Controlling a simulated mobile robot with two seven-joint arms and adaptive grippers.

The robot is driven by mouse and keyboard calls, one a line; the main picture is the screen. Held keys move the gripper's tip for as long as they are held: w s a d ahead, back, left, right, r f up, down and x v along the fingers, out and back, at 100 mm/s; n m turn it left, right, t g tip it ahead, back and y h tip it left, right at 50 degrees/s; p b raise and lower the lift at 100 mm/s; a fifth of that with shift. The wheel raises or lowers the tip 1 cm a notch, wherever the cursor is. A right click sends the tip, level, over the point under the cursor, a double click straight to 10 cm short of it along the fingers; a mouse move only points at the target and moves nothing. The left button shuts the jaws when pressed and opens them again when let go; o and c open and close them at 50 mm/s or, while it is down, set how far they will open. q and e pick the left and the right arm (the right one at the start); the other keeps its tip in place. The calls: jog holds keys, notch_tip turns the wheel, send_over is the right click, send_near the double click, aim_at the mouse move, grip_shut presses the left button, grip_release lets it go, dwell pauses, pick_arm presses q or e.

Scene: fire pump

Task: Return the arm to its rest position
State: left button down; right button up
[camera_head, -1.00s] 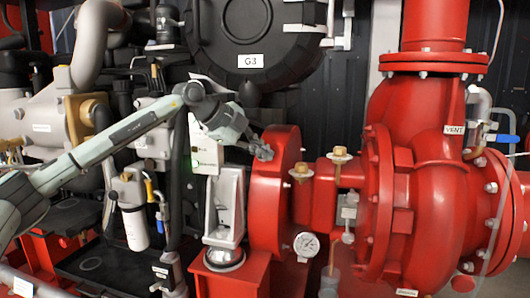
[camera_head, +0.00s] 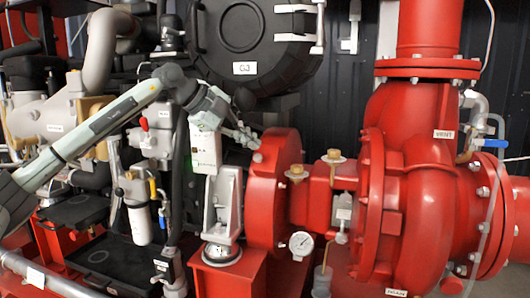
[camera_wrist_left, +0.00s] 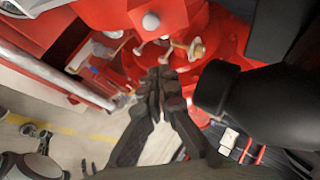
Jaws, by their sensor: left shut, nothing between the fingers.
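My left arm comes in from the left in the head view and bends over the engine parts. Its gripper (camera_head: 248,138) is beside the upper left of the round red housing (camera_head: 282,190); I cannot tell whether it touches. In the left wrist view the gripper (camera_wrist_left: 165,82) points toward red machinery, its dark fingers together with nothing between them. My right gripper is in neither view.
The red pump (camera_head: 415,200) fills the right side. A black round cover marked G3 (camera_head: 245,45) is behind the arm. A black thick cylinder (camera_wrist_left: 215,88) is close to the gripper's right in the wrist view.

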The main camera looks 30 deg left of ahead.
pick_arm(q)
jog(key=v, duration=0.2)
jog(key=shift+s+r, duration=0.25)
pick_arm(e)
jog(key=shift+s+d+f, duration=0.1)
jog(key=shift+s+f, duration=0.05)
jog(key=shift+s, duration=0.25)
